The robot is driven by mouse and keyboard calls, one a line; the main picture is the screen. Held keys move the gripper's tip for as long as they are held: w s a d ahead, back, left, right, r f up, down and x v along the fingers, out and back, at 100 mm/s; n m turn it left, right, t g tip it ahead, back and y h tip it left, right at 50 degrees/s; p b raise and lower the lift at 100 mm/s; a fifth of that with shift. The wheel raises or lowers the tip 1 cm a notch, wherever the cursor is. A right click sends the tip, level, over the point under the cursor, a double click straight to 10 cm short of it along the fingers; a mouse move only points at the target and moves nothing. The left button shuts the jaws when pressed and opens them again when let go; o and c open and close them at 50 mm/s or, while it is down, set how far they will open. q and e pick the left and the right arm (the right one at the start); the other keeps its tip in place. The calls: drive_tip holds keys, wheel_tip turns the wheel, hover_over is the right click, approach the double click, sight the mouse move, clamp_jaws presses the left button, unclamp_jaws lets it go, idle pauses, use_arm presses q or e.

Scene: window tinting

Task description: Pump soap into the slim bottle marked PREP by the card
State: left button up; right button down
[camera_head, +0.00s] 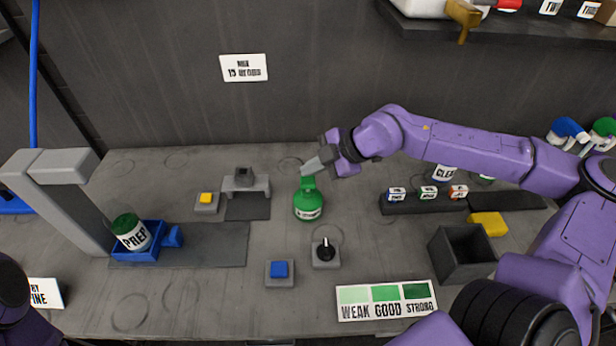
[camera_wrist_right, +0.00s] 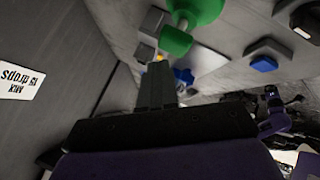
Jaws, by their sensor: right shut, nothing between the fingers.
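The slim bottle marked PREP (camera_head: 130,232) stands tilted-looking in a blue holder (camera_head: 143,254) at the left; its top is dark green. The green soap bottle with a pump top (camera_head: 308,203) stands mid-table. My right gripper (camera_head: 310,166) is shut and empty, its fingertips at the green pump top; whether they touch it I cannot tell. In the right wrist view the shut fingers (camera_wrist_right: 157,72) point at the green top (camera_wrist_right: 175,41). The card (camera_head: 386,300) at the front shows light, mid and dark green patches, WEAK, GOOD, STRONG. My left gripper is out of view.
A wall sign (camera_head: 244,67) seems to read MIX 15 DROPS. A yellow button (camera_head: 206,199), a blue button (camera_head: 279,269) and a black lever (camera_head: 326,251) sit on grey bases. An open dark box (camera_head: 462,254) and a rack of small labelled bottles (camera_head: 428,200) stand right.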

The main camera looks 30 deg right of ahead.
sight(312, 181)
drive_tip(key=shift+r, duration=0.1)
wheel_tip(312, 181, up, 5)
drive_tip(key=p, duration=0.4)
idle(2.5)
